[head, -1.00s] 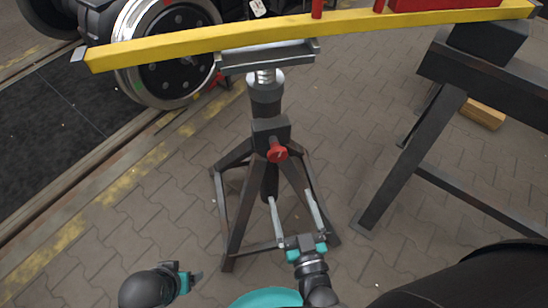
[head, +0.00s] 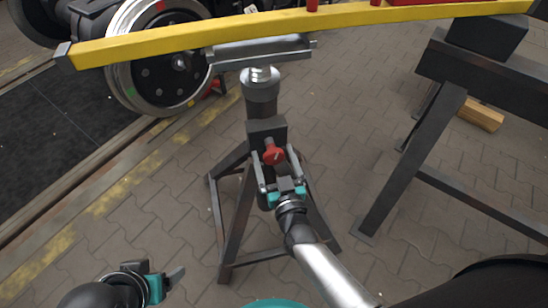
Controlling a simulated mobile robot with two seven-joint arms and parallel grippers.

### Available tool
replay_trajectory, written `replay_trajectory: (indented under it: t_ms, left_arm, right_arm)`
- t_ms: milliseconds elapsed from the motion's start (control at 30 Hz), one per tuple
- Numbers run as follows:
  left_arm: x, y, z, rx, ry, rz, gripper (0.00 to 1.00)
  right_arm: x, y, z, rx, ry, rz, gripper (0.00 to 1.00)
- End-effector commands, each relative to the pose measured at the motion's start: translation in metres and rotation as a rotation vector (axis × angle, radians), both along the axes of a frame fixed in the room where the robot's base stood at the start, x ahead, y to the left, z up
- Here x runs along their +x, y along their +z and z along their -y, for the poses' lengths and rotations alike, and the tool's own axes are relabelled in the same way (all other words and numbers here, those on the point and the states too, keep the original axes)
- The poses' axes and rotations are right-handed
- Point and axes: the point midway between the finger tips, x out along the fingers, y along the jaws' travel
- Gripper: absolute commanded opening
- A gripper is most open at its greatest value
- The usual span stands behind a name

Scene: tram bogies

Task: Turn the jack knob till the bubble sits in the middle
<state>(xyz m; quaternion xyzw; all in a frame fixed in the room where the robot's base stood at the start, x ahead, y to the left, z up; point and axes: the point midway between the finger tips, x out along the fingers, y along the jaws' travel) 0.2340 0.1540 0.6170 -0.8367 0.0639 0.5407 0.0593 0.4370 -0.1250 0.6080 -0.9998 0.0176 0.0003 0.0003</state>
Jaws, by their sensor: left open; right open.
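The red jack knob (head: 274,155) sits on the dark box of the jack stand (head: 262,90). My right gripper (head: 271,158) is open, with its two fingers pointing up at the knob, one on either side of it. I cannot tell whether the fingers touch it. My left gripper (head: 178,278) is open and empty at the lower left, low in the picture and away from the jack. A yellow beam (head: 200,38) rests on the jack's grey head plate (head: 262,52). The bubble is not visible in this view.
A dark steel trestle (head: 425,150) stands on the right, with a wooden block (head: 481,116) behind it. A wheel (head: 155,70) and rail are at the left. The jack's splayed legs (head: 240,225) stand on open paving.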

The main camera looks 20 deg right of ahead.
Motion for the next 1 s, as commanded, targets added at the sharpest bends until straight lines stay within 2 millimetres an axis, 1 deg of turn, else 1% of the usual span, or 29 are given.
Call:
replay_trajectory:
  t_ms: [267,367,1000]
  left_arm:
    - [-0.0003,0.001,-0.0002,0.001,0.0,0.001,0.75]
    - [-0.0002,0.0009,-0.0002,0.001,0.0,0.001,0.75]
    - [-0.0004,0.0005,-0.0004,0.001,0.0,0.0,0.75]
  right_arm:
    - [0.0012,0.0003,0.0001,0.0,0.0,0.0,0.93]
    - [0.0011,0.0002,0.0001,0.0,0.0,0.0,0.82]
    - [0.0008,0.0,0.0002,-0.001,0.0,0.0,0.1]
